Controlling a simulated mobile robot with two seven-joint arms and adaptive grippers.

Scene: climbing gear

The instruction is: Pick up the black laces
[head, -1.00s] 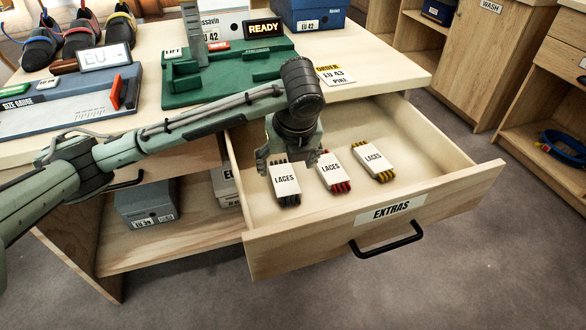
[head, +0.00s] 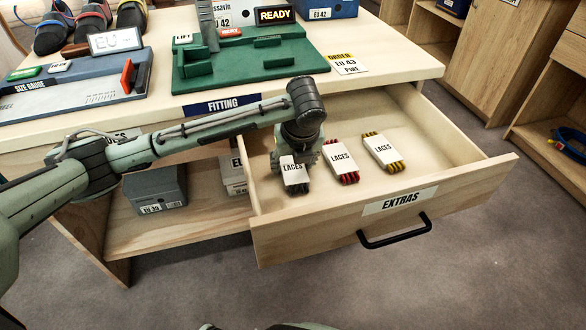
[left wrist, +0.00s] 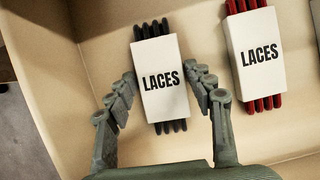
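The black laces (head: 294,175) lie in the open drawer, a white "LACES" band around dark cords, the leftmost of the packs. They also show in the left wrist view (left wrist: 162,78). My left gripper (left wrist: 160,82) is open, with one finger on each side of the black pack and a gap visible on both sides. In the head view my left gripper (head: 298,160) hangs down into the drawer over the pack, hiding part of its far end.
Red laces (head: 341,162) and yellow laces (head: 383,152) lie to the right in the same drawer. The drawer (head: 470,185) is pulled out, with an "EXTRAS" label and black handle. Its left wall is near my gripper. A green fitting board (head: 245,62) stands on the tabletop above.

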